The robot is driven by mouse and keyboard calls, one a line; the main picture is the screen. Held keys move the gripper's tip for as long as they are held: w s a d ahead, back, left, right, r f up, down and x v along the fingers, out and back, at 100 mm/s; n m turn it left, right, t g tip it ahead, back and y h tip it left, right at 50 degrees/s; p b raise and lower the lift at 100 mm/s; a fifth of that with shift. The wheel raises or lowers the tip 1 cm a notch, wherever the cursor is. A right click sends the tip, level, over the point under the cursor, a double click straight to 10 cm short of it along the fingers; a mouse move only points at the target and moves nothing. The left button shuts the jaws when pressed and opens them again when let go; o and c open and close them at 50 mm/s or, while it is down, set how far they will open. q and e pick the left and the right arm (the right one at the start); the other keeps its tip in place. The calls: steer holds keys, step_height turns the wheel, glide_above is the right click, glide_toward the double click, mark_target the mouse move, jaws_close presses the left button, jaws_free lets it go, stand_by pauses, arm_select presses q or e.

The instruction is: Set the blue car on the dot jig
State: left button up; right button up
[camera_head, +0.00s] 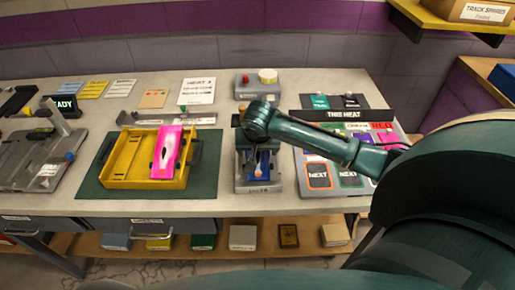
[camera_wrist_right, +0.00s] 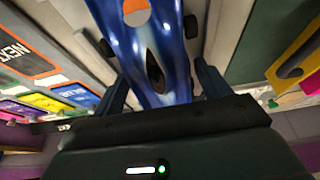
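The blue car (camera_head: 263,163), with an orange and white patch near one end, is over the narrow grey jig (camera_head: 243,181) in the middle of the bench. I cannot tell whether it rests on the jig or hangs just above it. My right gripper (camera_head: 262,150) points down over the car. In the right wrist view the blue car (camera_wrist_right: 158,50) runs between the two fingers of my right gripper (camera_wrist_right: 161,72), which appear closed on its sides. The jig's dot is hidden under the car and arm. My left gripper is out of view.
A yellow tray (camera_head: 112,172) holding a pink car (camera_head: 166,150) stands on a green mat left of the jig. A board of coloured cards (camera_head: 318,178) lies to the right. A box with a red button (camera_head: 245,79) stands behind. A grey fixture (camera_head: 38,160) is far left.

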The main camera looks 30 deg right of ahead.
steer(key=shift+o, duration=0.4)
steer(key=shift+r, duration=0.1)
steer(key=shift+w+r, duration=0.1)
steer(key=shift+r, duration=0.2)
steer(key=v, duration=1.2)
steer(key=shift+r, duration=0.2)
